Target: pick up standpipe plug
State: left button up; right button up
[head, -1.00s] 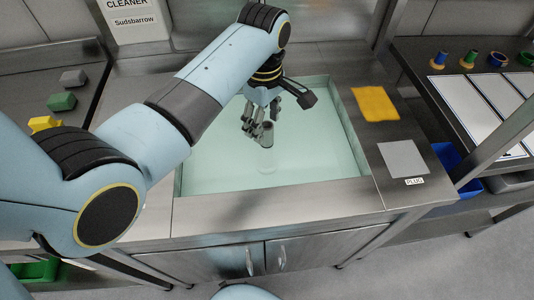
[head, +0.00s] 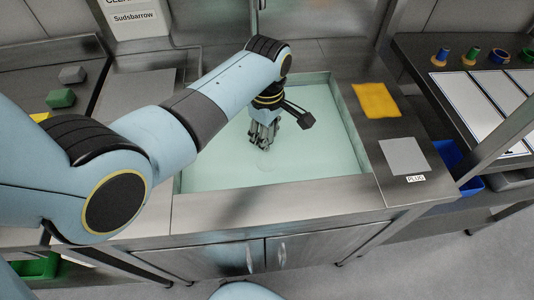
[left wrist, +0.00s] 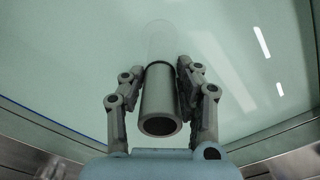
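The standpipe plug (left wrist: 160,105) is a grey, hollow upright pipe in the pale green water of the sink (head: 310,178). In the left wrist view its open top faces the camera, and its lower part shows faintly through the water. My left gripper (head: 264,143) reaches down into the sink and hides the pipe in the head view. In the left wrist view the fingers of my left gripper (left wrist: 160,72) flank the pipe closely on both sides and look shut on it. My right gripper is not in view.
A grey square marked PLUG (head: 404,156) lies on the counter right of the sink, with a yellow cloth (head: 376,100) behind it. A blue bin (head: 452,160) stands farther right. Grey and green blocks (head: 61,98) are at the left. The sink rim surrounds my gripper.

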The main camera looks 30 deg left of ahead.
pick_arm(q)
grip_shut()
